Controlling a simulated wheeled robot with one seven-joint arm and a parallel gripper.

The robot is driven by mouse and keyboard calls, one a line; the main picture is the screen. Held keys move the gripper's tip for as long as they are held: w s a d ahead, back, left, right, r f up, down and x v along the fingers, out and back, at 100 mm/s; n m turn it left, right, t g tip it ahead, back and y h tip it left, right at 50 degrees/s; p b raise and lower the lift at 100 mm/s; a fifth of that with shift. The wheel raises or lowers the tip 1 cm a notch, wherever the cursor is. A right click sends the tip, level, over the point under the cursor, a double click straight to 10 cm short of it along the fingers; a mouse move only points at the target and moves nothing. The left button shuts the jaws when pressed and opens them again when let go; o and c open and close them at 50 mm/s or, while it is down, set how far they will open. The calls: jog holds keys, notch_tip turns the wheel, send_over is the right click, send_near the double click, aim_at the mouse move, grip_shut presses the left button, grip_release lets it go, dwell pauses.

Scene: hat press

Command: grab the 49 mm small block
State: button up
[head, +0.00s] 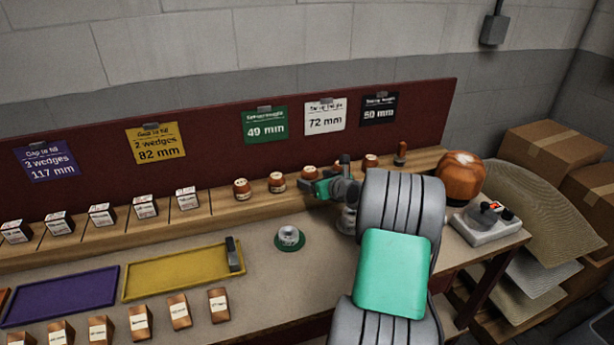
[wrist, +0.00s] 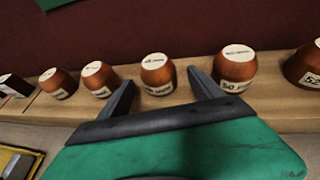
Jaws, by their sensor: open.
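Several small rounded wooden blocks with pale labelled tops stand in a row on the wooden ledge. In the wrist view one block (wrist: 157,74) stands between and beyond my two fingertips; its label is too blurred to read. The block to its right (wrist: 234,68) has a label that seems to read 50. Two more blocks (wrist: 99,79) (wrist: 58,84) stand to the left. I cannot tell for sure which is the 49 mm one. My gripper (wrist: 163,88) is open and empty, and also shows at the ledge in the head view (head: 327,174), hiding part of the row.
A green card (head: 265,127) on the red board reads 49 mm. A green disc with a pale piece (head: 289,238) lies on the bench. Box-like blocks (head: 145,207) line the ledge at left. Purple (head: 62,296) and yellow trays (head: 170,275) lie in front. A larger brown form (head: 458,178) stands right.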

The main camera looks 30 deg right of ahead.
jog(key=shift+x, duration=1.2)
jog(key=shift+a, duration=0.1)
jog(key=shift+c, duration=0.4)
jog(key=c, duration=1.4)
